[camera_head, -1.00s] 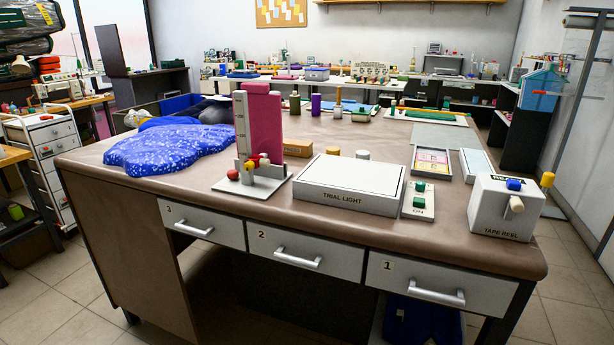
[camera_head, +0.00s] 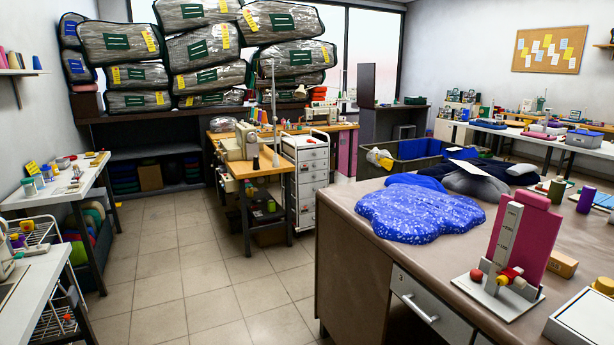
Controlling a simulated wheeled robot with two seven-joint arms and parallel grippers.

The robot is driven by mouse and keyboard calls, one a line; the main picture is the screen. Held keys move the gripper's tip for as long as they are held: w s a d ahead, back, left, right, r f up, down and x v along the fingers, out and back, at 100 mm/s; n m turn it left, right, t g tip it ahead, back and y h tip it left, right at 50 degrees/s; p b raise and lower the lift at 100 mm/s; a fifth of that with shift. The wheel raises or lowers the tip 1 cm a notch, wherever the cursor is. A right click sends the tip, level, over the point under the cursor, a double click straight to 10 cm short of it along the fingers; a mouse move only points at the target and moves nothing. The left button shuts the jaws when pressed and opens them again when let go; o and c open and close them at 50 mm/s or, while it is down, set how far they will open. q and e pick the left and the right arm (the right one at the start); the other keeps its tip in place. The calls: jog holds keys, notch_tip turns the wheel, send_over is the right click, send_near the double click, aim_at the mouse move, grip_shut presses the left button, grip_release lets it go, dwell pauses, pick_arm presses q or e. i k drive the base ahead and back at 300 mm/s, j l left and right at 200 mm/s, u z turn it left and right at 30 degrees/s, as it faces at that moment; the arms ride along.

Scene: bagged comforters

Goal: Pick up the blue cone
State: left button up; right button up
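A small blue cone-shaped item (camera_head: 37,62) stands on the wall shelf (camera_head: 20,73) at the far left edge of the head view. It is small in the picture, so its detail is hard to tell. A pink-red item (camera_head: 12,58) stands beside it on the same shelf. Neither of my grippers is in view.
A brown desk (camera_head: 347,232) with a blue speckled bag (camera_head: 420,212) fills the lower right. A white table (camera_head: 60,185) stands below the shelf. A sewing table (camera_head: 262,168) and a drawer cart (camera_head: 308,180) are mid-room. The tiled floor (camera_head: 180,260) between is clear.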

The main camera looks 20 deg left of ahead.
aim_at(36, 64)
jog(key=i+j+u, duration=1.15)
jog(key=i+u, duration=0.5)
jog(key=i, duration=4.2)
jog(key=i+u, duration=0.15)
jog(key=i, duration=0.35)
jog(key=i+l+u, duration=0.15)
jog(key=i, duration=0.3)
jog(key=i+l+u, duration=0.15)
jog(key=i, duration=0.3)
